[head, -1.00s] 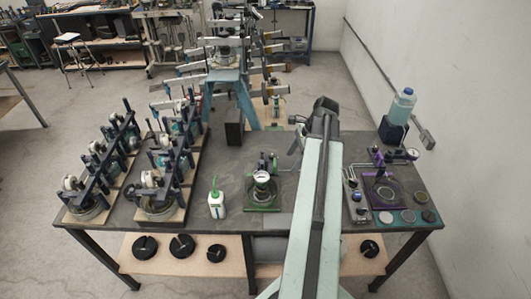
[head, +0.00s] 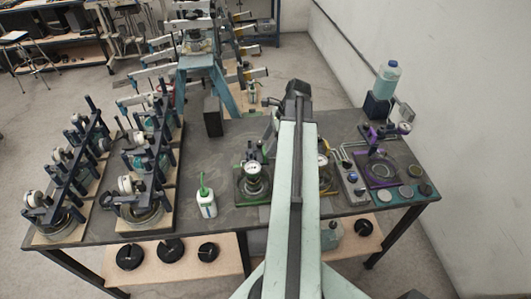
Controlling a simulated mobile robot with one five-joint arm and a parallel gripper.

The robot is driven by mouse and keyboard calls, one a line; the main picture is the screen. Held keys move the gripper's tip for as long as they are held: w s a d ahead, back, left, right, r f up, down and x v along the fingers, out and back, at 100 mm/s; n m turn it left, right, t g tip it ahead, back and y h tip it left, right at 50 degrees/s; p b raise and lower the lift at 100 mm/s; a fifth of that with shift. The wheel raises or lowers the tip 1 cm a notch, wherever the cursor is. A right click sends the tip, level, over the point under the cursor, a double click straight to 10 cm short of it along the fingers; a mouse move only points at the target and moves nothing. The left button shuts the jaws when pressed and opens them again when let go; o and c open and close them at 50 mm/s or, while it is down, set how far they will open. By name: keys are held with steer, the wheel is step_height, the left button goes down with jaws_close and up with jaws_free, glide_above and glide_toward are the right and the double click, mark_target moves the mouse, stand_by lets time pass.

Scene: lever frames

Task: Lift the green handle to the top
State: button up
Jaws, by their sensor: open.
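A small device with a green base (head: 253,190) stands near the middle front of the table, left of my arm. It carries a round white gauge (head: 253,172) and dark and green upright parts (head: 262,151). Which of these is the green handle is too small to tell. My gripper (head: 272,108) is at the far end of my pale green arm, beyond and above the device and apart from it. It is small and partly hidden by the dark wrist; it looks empty.
A purple-framed device (head: 381,170) and a blue bottle (head: 388,77) stand at the right. A white bottle with a green spout (head: 206,201) is left of the green device. Rows of clamp-like devices (head: 143,190) fill the left. A blue stand (head: 205,75) rises behind.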

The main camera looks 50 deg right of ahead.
steer(key=shift+b+x, duration=0.45)
steer(key=shift+x, duration=0.75)
steer(key=shift+r, duration=0.15)
jaws_close()
step_height(320, 180, up, 5)
steer(key=p, duration=0.5)
steer(key=shift+w+d, duration=0.1)
steer(key=shift+w, duration=0.05)
jaws_free()
